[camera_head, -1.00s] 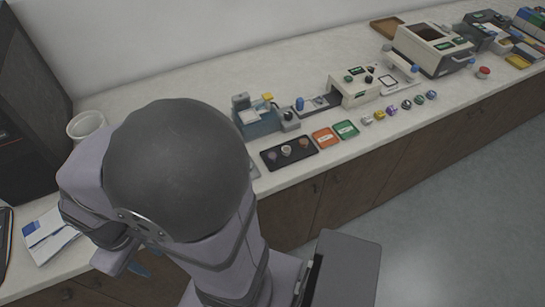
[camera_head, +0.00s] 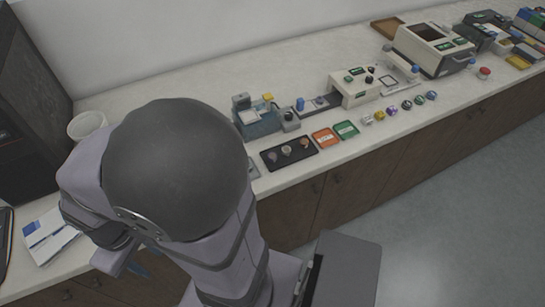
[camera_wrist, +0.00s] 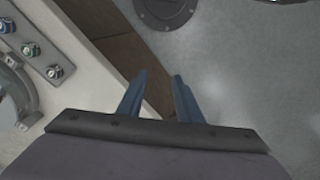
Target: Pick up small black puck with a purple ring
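A row of small round pucks stands on the counter to the right of the middle in the head view. One of them, dark with a purple-looking ring (camera_head: 392,110), stands between yellowish pucks on its left and green and blue ones on its right. It is small here, so details are unclear. My gripper (camera_wrist: 160,82) shows in the wrist view with its two blue fingers apart and nothing between them. It points down past the counter's front edge over the floor, away from the puck row. In the head view my arm mostly hides it.
A black tray (camera_head: 289,151) with several small round pieces lies left of the orange card (camera_head: 325,137) and green card (camera_head: 346,129). A beige device (camera_head: 355,88) stands behind the pucks. In the wrist view, a panel with coloured knobs (camera_wrist: 31,49) is at left.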

